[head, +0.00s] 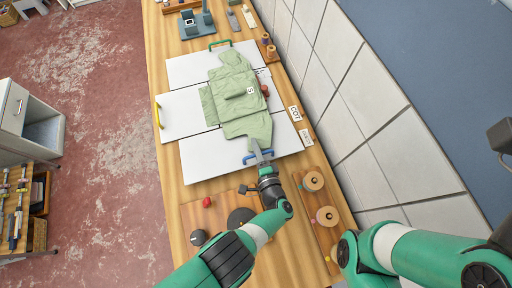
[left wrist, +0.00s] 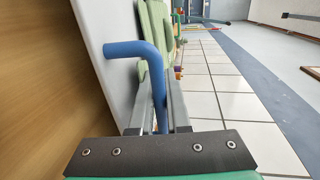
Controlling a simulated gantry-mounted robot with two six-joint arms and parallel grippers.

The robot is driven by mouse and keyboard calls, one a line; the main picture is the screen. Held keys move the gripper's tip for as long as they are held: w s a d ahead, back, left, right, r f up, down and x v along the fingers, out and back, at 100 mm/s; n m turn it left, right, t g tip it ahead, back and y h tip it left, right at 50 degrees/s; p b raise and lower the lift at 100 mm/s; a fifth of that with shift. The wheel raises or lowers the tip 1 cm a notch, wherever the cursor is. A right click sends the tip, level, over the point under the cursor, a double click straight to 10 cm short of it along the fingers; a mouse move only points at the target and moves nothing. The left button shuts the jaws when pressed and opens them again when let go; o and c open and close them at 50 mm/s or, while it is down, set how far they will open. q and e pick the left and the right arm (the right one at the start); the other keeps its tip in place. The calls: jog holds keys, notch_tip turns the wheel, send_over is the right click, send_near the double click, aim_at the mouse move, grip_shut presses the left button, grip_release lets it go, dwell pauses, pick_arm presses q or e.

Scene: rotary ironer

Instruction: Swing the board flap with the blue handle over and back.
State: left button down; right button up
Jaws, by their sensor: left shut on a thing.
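The white board flap (head: 212,160) with the blue handle (head: 258,157) is the lowest panel of the folding board in the head view and appears to lie flat. A light green garment (head: 237,100) is spread over the panels, its lower end on this flap. My left gripper (head: 262,158) is shut on the blue handle, at the flap's lower right side. In the left wrist view the bent blue handle (left wrist: 157,85) runs down between the grey fingers (left wrist: 158,122), beside the white flap (left wrist: 112,60). My right gripper is out of view.
Other white panels carry a yellow handle (head: 158,116) and a green handle (head: 220,44). Spools on a wooden rack (head: 318,198) stand right of my left arm. A red knob (head: 207,202) and dark round pieces lie below the flap. A tiled strip (head: 340,85) borders the table's right.

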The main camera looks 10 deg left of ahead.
pick_arm(q)
jog(key=r, duration=0.1)
jog(key=r+p, duration=0.1)
jog(key=w+r, duration=0.1)
jog(key=shift+w+a+p, duration=0.1)
jog(key=shift+a+p, duration=0.25)
jog(key=shift+w+a+r+p, duration=0.35)
jog(key=shift+w+r+p, duration=0.15)
jog(key=shift+r, duration=0.25)
jog(key=shift+w+a+r, duration=0.15)
jog(key=shift+w+r, duration=0.05)
jog(key=shift+w, duration=0.1)
jog(key=shift+a, duration=0.1)
dwell(0.4)
jog(key=c, duration=1.3)
grip_release()
jog(key=shift+o, duration=0.6)
jog(key=shift+w+r, duration=0.1)
jog(key=shift+w, duration=0.05)
